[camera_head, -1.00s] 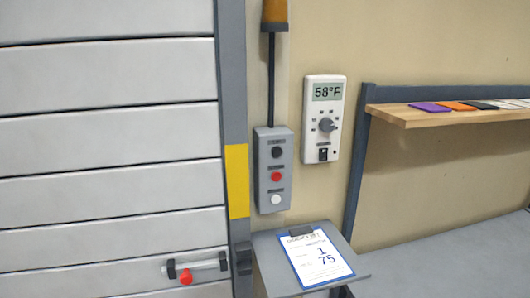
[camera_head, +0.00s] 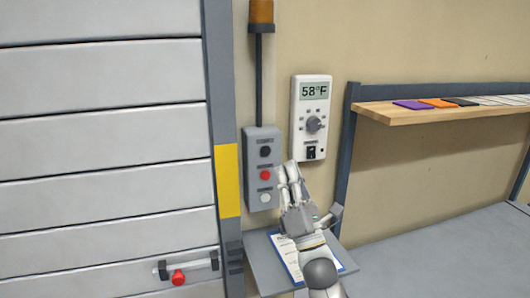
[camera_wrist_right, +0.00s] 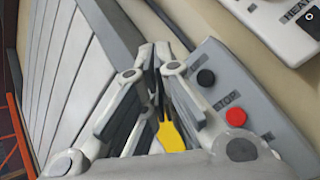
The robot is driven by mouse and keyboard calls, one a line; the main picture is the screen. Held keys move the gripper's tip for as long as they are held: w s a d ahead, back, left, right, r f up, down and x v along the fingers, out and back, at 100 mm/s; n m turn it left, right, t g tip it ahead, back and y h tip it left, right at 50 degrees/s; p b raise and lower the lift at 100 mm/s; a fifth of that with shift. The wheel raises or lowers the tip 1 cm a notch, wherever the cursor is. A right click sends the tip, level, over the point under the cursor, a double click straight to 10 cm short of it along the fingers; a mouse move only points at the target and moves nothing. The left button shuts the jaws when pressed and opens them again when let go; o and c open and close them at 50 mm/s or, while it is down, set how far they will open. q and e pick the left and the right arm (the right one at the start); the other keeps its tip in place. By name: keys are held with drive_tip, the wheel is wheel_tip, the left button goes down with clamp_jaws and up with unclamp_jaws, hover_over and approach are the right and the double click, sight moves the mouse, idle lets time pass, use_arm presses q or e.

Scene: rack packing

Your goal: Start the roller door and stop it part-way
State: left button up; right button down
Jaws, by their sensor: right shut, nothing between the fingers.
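The grey roller door (camera_head: 100,130) with horizontal slats fills the left of the head view, with a red-knobbed latch (camera_head: 178,277) low on it. A grey control box (camera_head: 262,195) on the wall has a black button (camera_head: 265,152), a red button (camera_head: 265,175) and a white button (camera_head: 265,198) in a column. In the right wrist view the black (camera_wrist_right: 206,78) and red (camera_wrist_right: 236,117) buttons show, with "STOP" lettering by the red one. My right gripper (camera_head: 288,168) is shut and empty, just right of the box near the red button. My left gripper is out of view.
A white thermostat (camera_head: 313,90) reading 58°F hangs right of the box. A clipboard (camera_head: 290,265) lies on a small shelf below, partly hidden by my right arm. A wooden shelf (camera_head: 440,112) with coloured cards and a grey table (camera_head: 450,250) are at right.

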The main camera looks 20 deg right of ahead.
sight(266, 151)
drive_tip(key=shift+s+r+y, duration=0.1)
drive_tip(key=shift+r+y, duration=0.1)
drive_tip(key=shift+y, duration=0.1)
drive_tip(key=w+b, duration=0.4)
drive_tip(key=w, duration=0.5)
drive_tip(key=shift+a, duration=0.2)
idle(1.3)
